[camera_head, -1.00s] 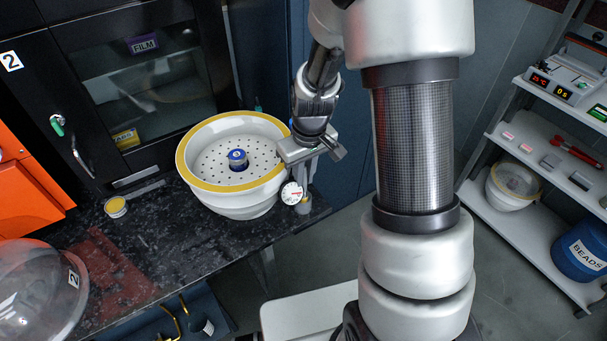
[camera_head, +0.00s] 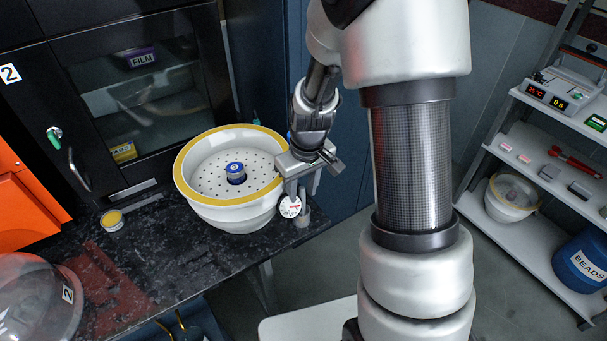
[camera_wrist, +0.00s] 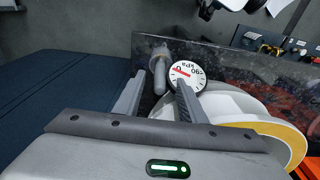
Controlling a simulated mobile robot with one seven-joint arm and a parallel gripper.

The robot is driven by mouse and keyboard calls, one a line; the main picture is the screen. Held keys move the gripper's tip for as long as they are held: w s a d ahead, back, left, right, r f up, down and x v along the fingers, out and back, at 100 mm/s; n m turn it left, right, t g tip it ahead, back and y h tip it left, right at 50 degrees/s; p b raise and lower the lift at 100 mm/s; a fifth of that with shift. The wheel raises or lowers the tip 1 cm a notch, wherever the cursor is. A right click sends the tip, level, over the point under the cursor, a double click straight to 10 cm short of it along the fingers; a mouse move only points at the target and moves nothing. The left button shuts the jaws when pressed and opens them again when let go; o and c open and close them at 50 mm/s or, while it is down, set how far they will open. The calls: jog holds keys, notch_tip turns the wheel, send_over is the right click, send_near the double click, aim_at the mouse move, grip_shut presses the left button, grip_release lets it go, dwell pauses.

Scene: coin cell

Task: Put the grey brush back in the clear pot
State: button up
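A grey rod-like thing with a rounded end (camera_wrist: 159,72), which looks like the grey brush, shows between and beyond my fingertips in the wrist view. My gripper (camera_wrist: 160,80) points down at it, fingers apart, with a visible gap on both sides. In the head view my gripper (camera_head: 302,190) is beside the right side of the white bowl, at the counter's right end. A small grey cylinder (camera_head: 304,216) stands below the fingers there; I cannot tell whether it is the clear pot or the brush. No clear pot can be made out for certain.
A white bowl with a yellow rim (camera_head: 181,183) and a pressure gauge (camera_head: 290,206) are close to my gripper's left. The black counter (camera_head: 150,240) ends just right of the grey cylinder. A small yellow-topped tin (camera_head: 112,220) and a clear dome (camera_head: 35,300) are farther left.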

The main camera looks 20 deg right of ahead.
notch_tip(320, 180, up, 17)
jog(key=s+p, duration=0.1)
jog(key=s, duration=0.1)
jog(key=shift+d+p, duration=0.35)
jog(key=shift+p, duration=0.05)
dwell(0.5)
jog(key=s+r+m+t+p, duration=0.3)
jog(key=s+r+p, duration=0.4)
jog(key=s+r, duration=0.8)
notch_tip(320, 180, up, 2)
jog(key=shift+s+a+r+t, duration=0.15)
jog(key=shift+a+r+t, duration=0.15)
jog(key=shift+t, duration=0.2)
jog(key=shift+s+m, duration=0.3)
jog(key=shift+s, duration=0.2)
jog(key=shift+c, duration=0.7)
jog(key=shift+a, duration=0.15)
